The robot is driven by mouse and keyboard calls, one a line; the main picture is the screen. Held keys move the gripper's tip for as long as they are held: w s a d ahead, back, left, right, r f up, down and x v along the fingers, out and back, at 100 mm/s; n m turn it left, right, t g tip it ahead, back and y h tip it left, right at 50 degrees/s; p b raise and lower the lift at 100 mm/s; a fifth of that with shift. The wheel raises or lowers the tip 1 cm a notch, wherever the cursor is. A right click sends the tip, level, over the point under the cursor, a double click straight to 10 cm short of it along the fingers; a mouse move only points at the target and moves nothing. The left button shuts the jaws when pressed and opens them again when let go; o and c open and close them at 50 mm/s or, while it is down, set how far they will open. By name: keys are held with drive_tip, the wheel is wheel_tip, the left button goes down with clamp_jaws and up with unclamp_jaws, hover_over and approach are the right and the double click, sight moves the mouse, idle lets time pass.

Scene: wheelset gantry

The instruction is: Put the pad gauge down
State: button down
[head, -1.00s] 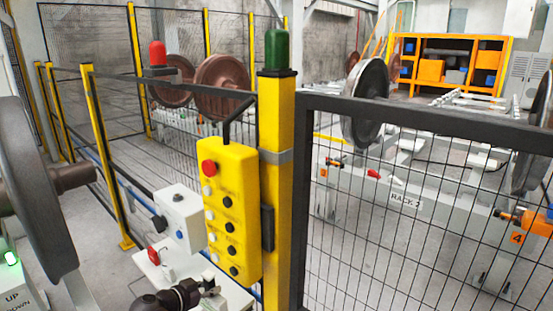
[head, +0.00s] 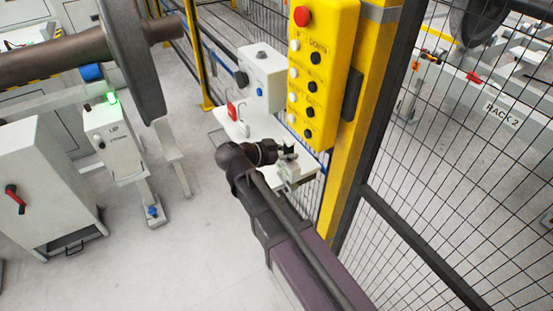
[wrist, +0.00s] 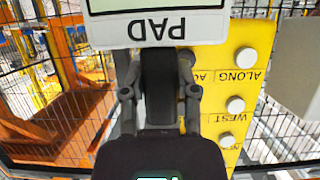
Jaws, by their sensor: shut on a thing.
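The pad gauge is a pale box that reads "PAD", upside down, at the top of the wrist view (wrist: 165,27). A greenish screen on it is cut off by the picture edge. My gripper (wrist: 158,62) is shut on it. In the head view my gripper (head: 281,153) is small and dark, with the pale gauge (head: 292,171) at its end. They are over or beside the right end of a white shelf (head: 262,128) on the fence. I cannot tell whether the gauge touches the shelf.
A yellow button box (head: 320,75) hangs on the yellow post just above the gripper. Mesh fence (head: 455,170) stands to the right.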

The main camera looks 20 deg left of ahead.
drive_tip(key=w+a, duration=0.2)
drive_tip(key=w, duration=0.2)
drive_tip(key=w+a+f+b, duration=0.1)
drive_tip(key=w+a, duration=0.2)
drive_tip(key=w, duration=0.1)
drive_tip(key=w+a, duration=0.2)
drive_tip(key=w, duration=0.2)
drive_tip(key=shift+w+a+f, duration=0.2)
drive_tip(key=shift+w+a, duration=0.1)
drive_tip(key=shift+a, duration=0.05)
drive_tip(key=shift+w+a, duration=0.25)
drive_tip(key=shift+w, duration=0.15)
drive_tip(key=shift+w+a+f+b, duration=0.15)
drive_tip(key=shift+w+f+b, duration=0.1)
drive_tip(key=shift+b, duration=0.25)
drive_tip(key=shift+s+f+b, duration=0.1)
drive_tip(key=shift+f+b, duration=1.45)
drive_tip(key=shift+f, duration=0.2)
drive_tip(key=shift+c, duration=1.9)
unclamp_jaws()
drive_tip(key=shift+r, duration=0.25)
